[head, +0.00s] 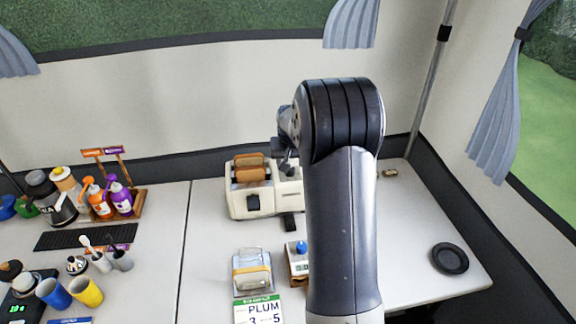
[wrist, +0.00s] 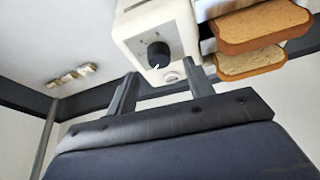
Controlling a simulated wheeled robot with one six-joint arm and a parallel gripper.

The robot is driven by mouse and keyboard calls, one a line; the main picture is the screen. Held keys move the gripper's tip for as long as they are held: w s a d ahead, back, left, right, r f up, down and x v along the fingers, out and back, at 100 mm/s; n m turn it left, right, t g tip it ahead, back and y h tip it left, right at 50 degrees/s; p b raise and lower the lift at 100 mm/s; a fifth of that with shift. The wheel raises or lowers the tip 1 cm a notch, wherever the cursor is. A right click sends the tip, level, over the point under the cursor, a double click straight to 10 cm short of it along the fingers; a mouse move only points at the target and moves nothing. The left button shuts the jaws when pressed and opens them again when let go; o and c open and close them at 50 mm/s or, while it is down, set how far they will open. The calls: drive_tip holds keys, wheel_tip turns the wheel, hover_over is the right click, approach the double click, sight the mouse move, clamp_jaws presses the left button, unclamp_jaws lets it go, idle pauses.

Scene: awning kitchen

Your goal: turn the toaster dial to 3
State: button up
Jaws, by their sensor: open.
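The cream toaster (head: 250,203) stands on the table, with two browned bread slices (head: 250,168) sticking up from it. My arm hides its right part in the head view. The wrist view shows the toaster's end face (wrist: 135,30) with a black round dial (wrist: 158,54). A pale pointer mark shows on the dial's lower edge; the small marks around it are too small to read.
A small device with a blue knob (head: 300,255) is close to my arm. A black round dish (head: 450,258) lies at right, with clear table around it. Bottles (head: 110,198) stand at left.

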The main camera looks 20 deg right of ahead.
sight(290, 169)
drive_tip(key=shift+x, duration=1.8)
drive_tip(key=shift+c, duration=0.3)
drive_tip(key=c, duration=0.9)
